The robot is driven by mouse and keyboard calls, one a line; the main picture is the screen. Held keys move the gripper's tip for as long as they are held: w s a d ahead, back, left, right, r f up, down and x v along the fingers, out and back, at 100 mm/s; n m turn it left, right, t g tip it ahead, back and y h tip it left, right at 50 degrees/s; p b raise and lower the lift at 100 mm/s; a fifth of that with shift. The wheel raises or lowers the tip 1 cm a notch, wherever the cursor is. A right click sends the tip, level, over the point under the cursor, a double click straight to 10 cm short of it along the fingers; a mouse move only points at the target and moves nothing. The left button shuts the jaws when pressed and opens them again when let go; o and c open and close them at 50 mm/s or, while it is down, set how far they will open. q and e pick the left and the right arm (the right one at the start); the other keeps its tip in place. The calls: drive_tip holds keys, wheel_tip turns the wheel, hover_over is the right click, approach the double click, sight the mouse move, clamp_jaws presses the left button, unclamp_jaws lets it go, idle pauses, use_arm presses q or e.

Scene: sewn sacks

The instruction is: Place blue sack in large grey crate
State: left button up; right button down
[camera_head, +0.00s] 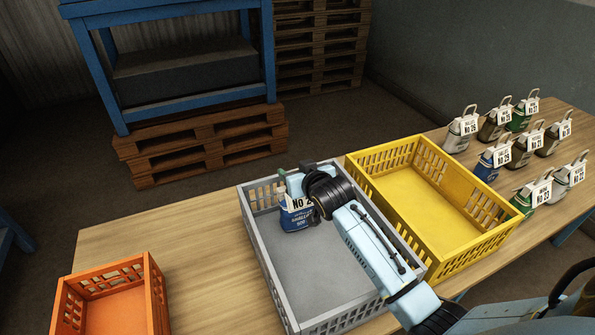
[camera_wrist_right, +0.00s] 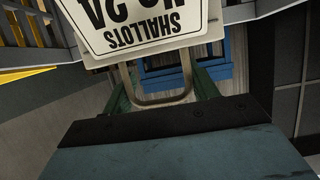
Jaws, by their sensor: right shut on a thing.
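The blue sack (camera_head: 297,219) with a white tag hangs upright from my right gripper (camera_head: 293,181), within the outline of the large grey crate (camera_head: 256,257) near its back left corner. I cannot tell whether its base touches the crate floor. The right gripper is shut on the sack's handle. In the right wrist view the wire handle (camera_wrist_right: 160,101) lies between the fingers, and the white tag (camera_wrist_right: 140,27) shows upside down, partly cut off. The rest of the grey crate's floor looks empty, though my right arm hides part of it. My left gripper is not in view.
An empty yellow crate (camera_head: 432,150) stands right of the grey one. A small orange crate (camera_head: 152,291) is at the front left. Several tagged sacks stand at the right, including another blue one (camera_head: 487,169). Bare table (camera_head: 185,245) lies between orange and grey crates.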

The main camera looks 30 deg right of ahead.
drive_tip(key=shift+c, duration=2.1)
unclamp_jaws()
drive_tip(key=shift+f, duration=0.1)
drive_tip(key=shift+s+r, duration=0.15)
drive_tip(key=shift+r, duration=0.05)
drive_tip(key=p+v, duration=0.1)
drive_tip(key=v, duration=1)
drive_tip(key=shift+s, duration=0.35)
drive_tip(key=shift+r, duration=0.1)
